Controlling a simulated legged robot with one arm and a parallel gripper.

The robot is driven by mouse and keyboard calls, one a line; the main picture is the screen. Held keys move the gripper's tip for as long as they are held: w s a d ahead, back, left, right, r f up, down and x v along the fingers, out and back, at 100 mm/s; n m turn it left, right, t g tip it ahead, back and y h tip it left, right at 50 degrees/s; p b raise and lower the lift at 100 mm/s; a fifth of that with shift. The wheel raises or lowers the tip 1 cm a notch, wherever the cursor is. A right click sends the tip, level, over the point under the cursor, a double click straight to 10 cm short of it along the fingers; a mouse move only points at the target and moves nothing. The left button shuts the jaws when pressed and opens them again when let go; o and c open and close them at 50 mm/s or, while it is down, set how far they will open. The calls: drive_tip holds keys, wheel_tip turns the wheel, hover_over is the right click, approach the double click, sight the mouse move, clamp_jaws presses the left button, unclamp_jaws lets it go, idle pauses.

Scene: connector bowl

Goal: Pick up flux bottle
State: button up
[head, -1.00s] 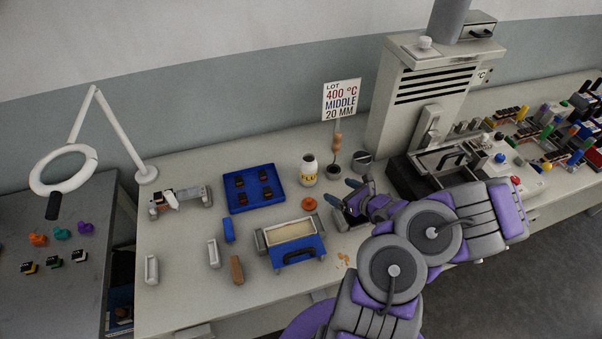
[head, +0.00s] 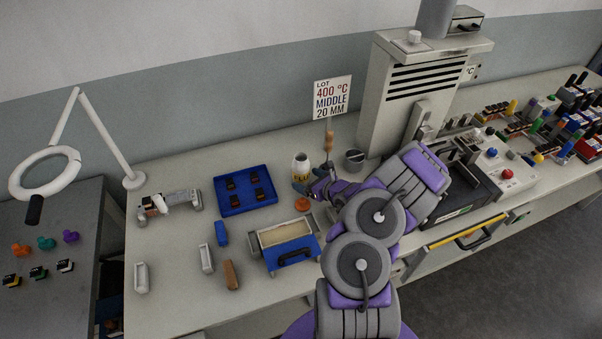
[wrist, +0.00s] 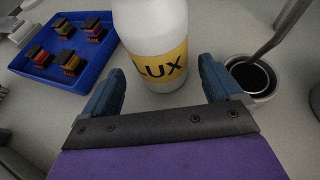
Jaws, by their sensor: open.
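The flux bottle (head: 300,165) is a white bottle with a yellow label, standing upright on the bench. In the wrist view the flux bottle (wrist: 155,45) fills the upper middle, with "LUX" readable on its label and its top cut off. My gripper (head: 310,186) is at the bottle's lower right in the head view. In the wrist view my gripper (wrist: 160,85) is open, with its blue fingers on either side of the bottle's lower part. I cannot tell whether the fingers touch it.
A blue tray (head: 222,206) with small connectors lies left of the bottle. A cup of dark liquid (wrist: 266,92) with a rod in it stands close to the right finger. An orange round piece (head: 302,204) lies in front. A grey machine (head: 372,110) stands behind right.

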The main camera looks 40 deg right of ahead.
sight(301, 176)
drive_tip(key=x, duration=0.1)
drive_tip(key=b+x, duration=0.1)
drive_tip(key=x, duration=0.3)
drive_tip(key=shift+d, duration=0.25)
drive_tip(key=shift+a, duration=0.1)
drive_tip(key=c, duration=1.3)
drive_tip(key=shift+o, duration=0.2)
